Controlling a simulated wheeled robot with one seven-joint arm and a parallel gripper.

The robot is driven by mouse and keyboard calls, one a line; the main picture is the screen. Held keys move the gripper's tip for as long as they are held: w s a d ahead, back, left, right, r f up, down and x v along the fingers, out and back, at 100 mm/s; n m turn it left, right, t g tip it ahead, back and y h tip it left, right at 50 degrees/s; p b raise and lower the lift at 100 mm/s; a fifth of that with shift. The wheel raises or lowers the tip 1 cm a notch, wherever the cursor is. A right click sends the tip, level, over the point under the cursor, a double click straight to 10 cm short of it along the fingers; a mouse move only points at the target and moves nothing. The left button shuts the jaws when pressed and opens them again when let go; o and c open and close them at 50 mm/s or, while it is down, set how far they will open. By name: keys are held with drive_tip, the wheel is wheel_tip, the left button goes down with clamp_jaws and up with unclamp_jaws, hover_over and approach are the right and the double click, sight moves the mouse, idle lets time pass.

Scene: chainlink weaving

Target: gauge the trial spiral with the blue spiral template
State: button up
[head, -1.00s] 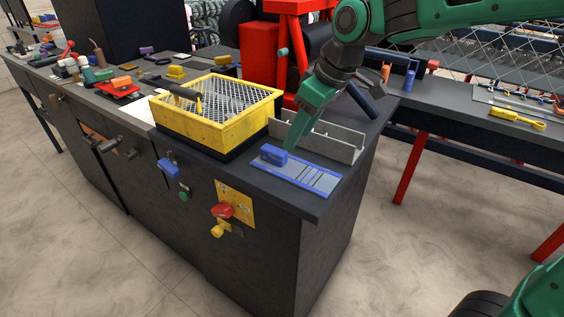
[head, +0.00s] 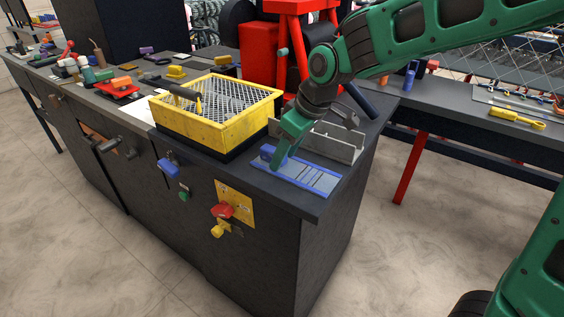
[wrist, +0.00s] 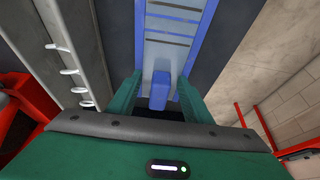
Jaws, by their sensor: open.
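The blue spiral template (head: 315,180) lies flat near the front right corner of the dark bench. It has a pale slotted face, blue edges and an upright blue handle block (head: 267,153) at its left end. In the wrist view the handle (wrist: 160,92) sits between my gripper's fingers (wrist: 158,98). My gripper (head: 277,164) is open and low over that end, a finger on either side of the handle; contact cannot be told. White coil loops, seemingly the trial spiral (wrist: 70,72), show along the grey channel to the left in the wrist view.
The grey upright channel (head: 338,146) stands just behind the template. A yellow mesh-bottomed tray (head: 214,133) is to the left. A red emergency button (head: 221,210) is on the bench front. The red stand (head: 291,40) rises behind.

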clamp_jaws()
